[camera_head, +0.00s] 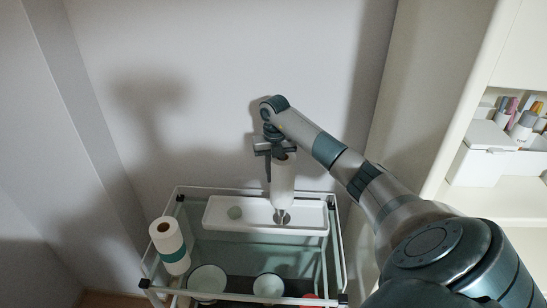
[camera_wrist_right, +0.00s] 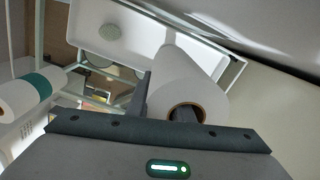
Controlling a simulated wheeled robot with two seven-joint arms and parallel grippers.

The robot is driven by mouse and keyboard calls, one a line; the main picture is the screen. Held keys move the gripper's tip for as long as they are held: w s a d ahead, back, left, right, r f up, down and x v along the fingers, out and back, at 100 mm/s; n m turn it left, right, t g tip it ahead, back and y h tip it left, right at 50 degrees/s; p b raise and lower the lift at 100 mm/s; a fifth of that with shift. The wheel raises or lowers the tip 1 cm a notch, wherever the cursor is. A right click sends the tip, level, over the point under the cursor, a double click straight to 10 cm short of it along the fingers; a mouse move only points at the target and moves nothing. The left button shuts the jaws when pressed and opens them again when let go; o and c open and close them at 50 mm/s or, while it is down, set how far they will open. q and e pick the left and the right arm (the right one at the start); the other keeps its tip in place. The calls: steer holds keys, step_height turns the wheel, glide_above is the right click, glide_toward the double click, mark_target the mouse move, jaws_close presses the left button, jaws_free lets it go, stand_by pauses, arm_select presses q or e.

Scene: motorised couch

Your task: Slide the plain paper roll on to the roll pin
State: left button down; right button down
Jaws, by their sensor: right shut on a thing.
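The plain paper roll (camera_head: 283,182) is white and hangs upright from my right gripper (camera_head: 272,153). My right gripper is shut on the roll's wall at its top end. In the right wrist view the roll (camera_wrist_right: 184,75) has one finger in its brown core and the other outside. The metal roll pin (camera_head: 282,217) stands on the white tray directly below the roll, and its foot shows. Its upper part is hidden, so I cannot tell whether the tip is inside the core. My left gripper is not in view.
The white tray (camera_head: 222,222) tops a white-framed glass cart (camera_head: 184,212). A roll with a teal band (camera_head: 170,250) stands at the cart's left side. White bowls (camera_head: 207,279) sit lower down. A shelf with a pen box (camera_head: 482,160) is at the right. The wall is close behind.

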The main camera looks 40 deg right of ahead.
steer(key=shift+w+a+f+b, duration=0.1)
steer(key=shift+a+f+b, duration=0.15)
steer(key=shift+f+b, duration=0.5)
steer(key=c, duration=1.5)
jaws_free()
steer(key=shift+f, duration=0.2)
steer(key=shift+d, duration=0.15)
steer(key=shift+d+r+p, duration=0.1)
steer(key=shift+r+p, duration=0.05)
steer(key=shift+p, duration=0.15)
